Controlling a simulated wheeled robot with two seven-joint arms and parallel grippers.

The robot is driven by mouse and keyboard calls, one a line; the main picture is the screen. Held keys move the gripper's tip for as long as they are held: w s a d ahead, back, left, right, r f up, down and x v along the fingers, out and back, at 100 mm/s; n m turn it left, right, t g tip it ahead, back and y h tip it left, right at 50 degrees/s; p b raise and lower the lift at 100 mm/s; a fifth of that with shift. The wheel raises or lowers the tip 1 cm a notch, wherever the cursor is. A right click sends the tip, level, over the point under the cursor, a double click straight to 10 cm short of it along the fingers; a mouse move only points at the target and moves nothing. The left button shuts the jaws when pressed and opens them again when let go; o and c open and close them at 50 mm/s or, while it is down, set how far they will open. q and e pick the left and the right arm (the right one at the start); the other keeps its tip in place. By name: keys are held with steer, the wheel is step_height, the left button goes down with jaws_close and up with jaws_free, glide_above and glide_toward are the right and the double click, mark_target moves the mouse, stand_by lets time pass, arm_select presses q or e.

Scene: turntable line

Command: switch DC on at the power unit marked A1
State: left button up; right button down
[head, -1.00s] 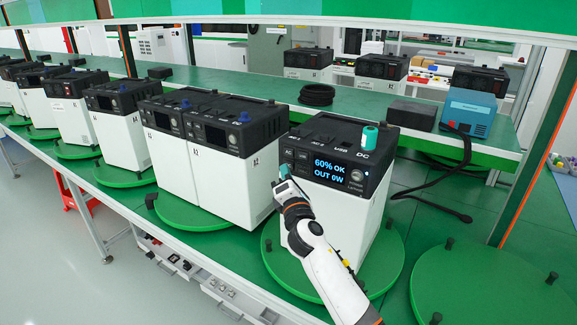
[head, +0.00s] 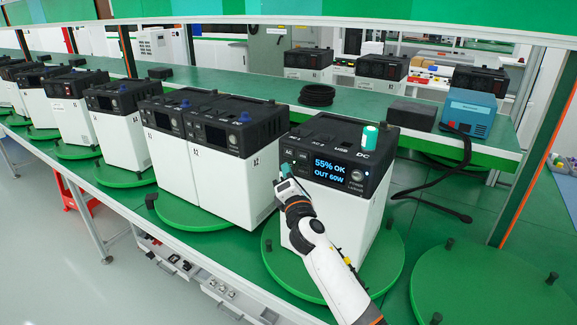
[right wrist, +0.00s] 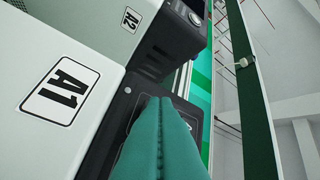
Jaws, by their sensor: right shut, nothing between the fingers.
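The nearest power unit (head: 330,205) has a white body and a black top and stands on a green turntable (head: 385,275). Its lit display (head: 328,171) reads 55% OK, OUT 60W. In the right wrist view, a label reading A1 (right wrist: 62,90) is on a white face beside the black panel under my fingers. My right gripper (head: 286,170) is shut and empty, with its teal fingertips at the left buttons of the lit panel; contact cannot be told. The DC marking (head: 362,154) is at the panel's right end. My left gripper is not in view.
A neighbouring unit marked A2 (right wrist: 130,18) stands close on the left. A teal and white cylinder (head: 370,136) stands on the near unit's top. A black cable (head: 455,165) hangs behind it to the right. An empty turntable (head: 490,285) is at the right.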

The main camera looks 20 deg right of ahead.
steer(key=shift+s+a, duration=0.45)
steer(key=shift+a, duration=0.1)
steer(key=shift+s+a+p, duration=0.2)
steer(key=shift+s+a, duration=0.6)
steer(key=shift+a, duration=0.2)
steer(key=shift+s+a+p, duration=0.15)
steer(key=shift+s+a, duration=0.6)
steer(key=shift+a, duration=0.25)
